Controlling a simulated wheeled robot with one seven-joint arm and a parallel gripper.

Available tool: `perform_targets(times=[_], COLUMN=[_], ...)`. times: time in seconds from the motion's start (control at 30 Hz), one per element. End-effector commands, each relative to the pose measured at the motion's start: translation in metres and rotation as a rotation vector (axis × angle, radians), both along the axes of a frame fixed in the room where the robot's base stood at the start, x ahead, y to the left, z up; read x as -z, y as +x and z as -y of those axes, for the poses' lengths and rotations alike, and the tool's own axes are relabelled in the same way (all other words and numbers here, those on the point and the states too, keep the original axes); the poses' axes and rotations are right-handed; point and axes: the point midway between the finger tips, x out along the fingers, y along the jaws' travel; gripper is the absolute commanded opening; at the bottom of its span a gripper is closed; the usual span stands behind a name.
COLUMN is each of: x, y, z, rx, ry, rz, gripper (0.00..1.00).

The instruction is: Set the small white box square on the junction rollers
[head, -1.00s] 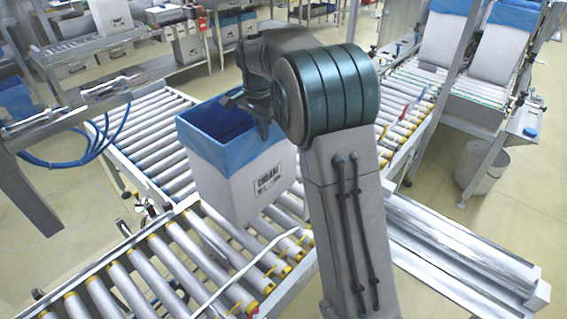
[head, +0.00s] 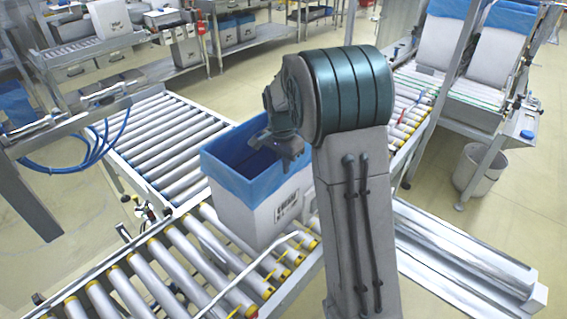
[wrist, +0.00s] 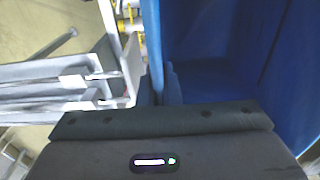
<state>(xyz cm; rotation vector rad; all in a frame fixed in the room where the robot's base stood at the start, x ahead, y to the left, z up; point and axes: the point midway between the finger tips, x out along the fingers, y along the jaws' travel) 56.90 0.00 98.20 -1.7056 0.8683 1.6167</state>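The small white box (head: 262,212) has a blue liner folded over its rim and dark print on its front. It looks upright at the roller junction (head: 205,215), its sides roughly in line with the rollers. I cannot tell whether its base rests fully on them. My gripper (head: 286,163) is at the box's right rim. In the wrist view the fingers of my gripper (wrist: 162,88) are close together on the lined wall of the white box (wrist: 152,45), one on each side. The blue inside of the box fills the right of that view. My arm hides the box's right end.
A roller conveyor (head: 165,135) runs to the back left, another to the front left. A bent light rail (head: 262,258) lies along the box's near side. Two lined boxes (head: 505,52) stand on a sloped rack at the right. Blue hoses (head: 75,160) hang at the left.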

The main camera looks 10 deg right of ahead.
Motion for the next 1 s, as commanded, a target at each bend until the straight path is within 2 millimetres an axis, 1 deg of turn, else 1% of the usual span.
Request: perform_targets(times=[0.17, 0.2, 0.23, 0.27, 0.53, 0.63, 0.67, 0.77, 1.0], x=[0.003, 0.003, 0.003, 0.003, 0.002, -0.003, -0.006, -0.022, -0.074], y=[0.001, 0.000, 0.000, 0.000, 0.000, 0.000, 0.001, 0.001, -0.001], z=[0.000, 0.000, 0.000, 0.000, 0.000, 0.000, 0.000, -0.001, -0.004], rx=[0.000, 0.000, 0.000, 0.000, 0.000, 0.000, 0.000, -0.001, -0.001], ry=[0.000, 0.000, 0.000, 0.000, 0.000, 0.000, 0.000, 0.000, 0.000], rz=[0.002, 0.000, 0.000, 0.000, 0.000, 0.001, 0.004, 0.006, 0.005], gripper=[0.00, 0.13, 0.21, 0.26, 0.26, 0.26, 0.26, 0.26, 0.26])
